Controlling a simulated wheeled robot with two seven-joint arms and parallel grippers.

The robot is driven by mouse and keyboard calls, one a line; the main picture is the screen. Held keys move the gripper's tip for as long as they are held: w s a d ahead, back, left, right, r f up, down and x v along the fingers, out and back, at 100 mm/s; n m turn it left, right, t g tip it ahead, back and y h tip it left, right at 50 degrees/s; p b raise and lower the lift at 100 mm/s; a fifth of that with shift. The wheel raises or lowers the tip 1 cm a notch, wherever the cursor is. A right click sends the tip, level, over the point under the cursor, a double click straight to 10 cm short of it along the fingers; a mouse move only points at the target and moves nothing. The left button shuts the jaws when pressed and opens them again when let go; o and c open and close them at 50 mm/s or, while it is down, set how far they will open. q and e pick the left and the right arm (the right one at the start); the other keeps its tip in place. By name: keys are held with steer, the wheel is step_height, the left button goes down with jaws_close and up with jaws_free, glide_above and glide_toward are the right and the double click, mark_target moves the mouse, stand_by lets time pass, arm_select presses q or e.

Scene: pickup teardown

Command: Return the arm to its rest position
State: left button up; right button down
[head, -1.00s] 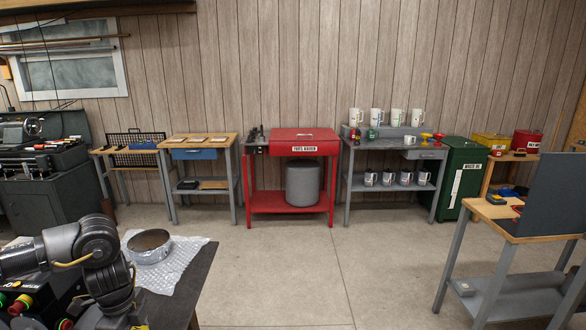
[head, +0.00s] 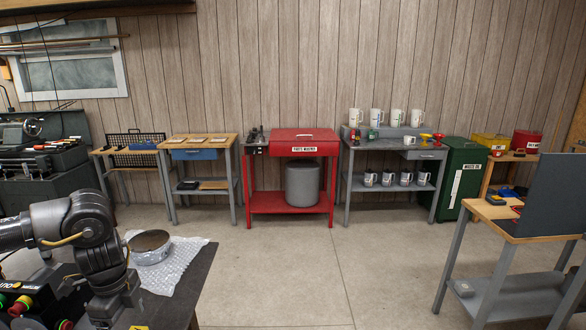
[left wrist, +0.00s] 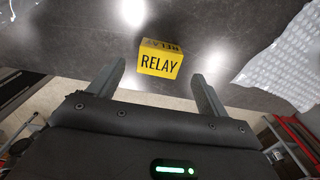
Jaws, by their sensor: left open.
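My left arm (head: 85,235) comes in from the left in the head view and bends down over the dark table at the lower left. A sliver of yellow, likely this box, shows at the bottom edge of the head view. My right arm and gripper are not in view.
Bubble wrap (head: 178,268) with a round metal part (head: 150,252) lies on the same table, right of my arm. A control box with coloured buttons (head: 22,305) is at the lower left. Benches and a red parts washer (head: 290,203) line the wall. The middle floor is clear.

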arm_select(q)
step_height(320, 180, up, 6)
step_height(320, 180, down, 12)
steer(key=shift+s+f, duration=0.1)
steer(key=shift+f, duration=0.05)
steer(key=r, duration=0.2)
steer(key=shift+w+r, duration=0.2)
steer(key=shift+r, duration=0.2)
steer(key=s+d+r+b, duration=0.3)
steer(key=s+d+r, duration=0.6)
steer(key=d+r, duration=0.1)
steer(key=w+d+f+n+b, duration=0.2)
steer(key=d+f+n+b, duration=0.3)
steer(key=d+f, duration=0.8)
steer(key=d+n, duration=0.1)
steer(key=d, duration=0.2)
steer(key=shift+w+d+b, duration=0.3)
steer(key=shift+w, duration=0.1)
steer(key=shift+r, duration=0.1)
